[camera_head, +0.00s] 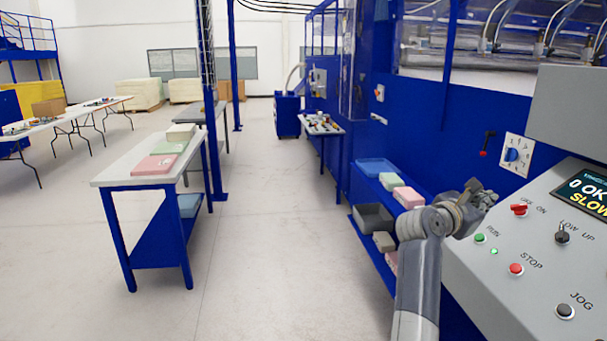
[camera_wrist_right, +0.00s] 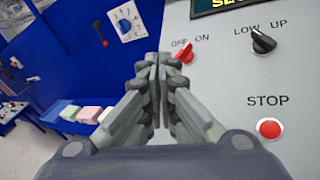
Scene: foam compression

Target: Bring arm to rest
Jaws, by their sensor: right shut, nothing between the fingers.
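My right arm rises from the bottom right in the head view. Its gripper (camera_head: 478,194) is raised in front of the grey control panel (camera_head: 465,252), close to the red OFF/ON switch (camera_head: 519,209). In the right wrist view the gripper's fingers (camera_wrist_right: 158,62) are together and hold nothing. The red switch also shows there (camera_wrist_right: 182,54), just right of the fingertips. I cannot tell whether the fingertips touch the panel. My left gripper is in neither view.
The panel carries a green RUN button (camera_head: 479,237), a red STOP button (camera_head: 516,268), a black LOW/UP knob (camera_head: 562,234) and a JOG button (camera_head: 565,310). A blue shelf (camera_head: 368,243) with foam blocks stands left of the arm. A white-topped table (camera_head: 112,174) is further left; open floor lies between.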

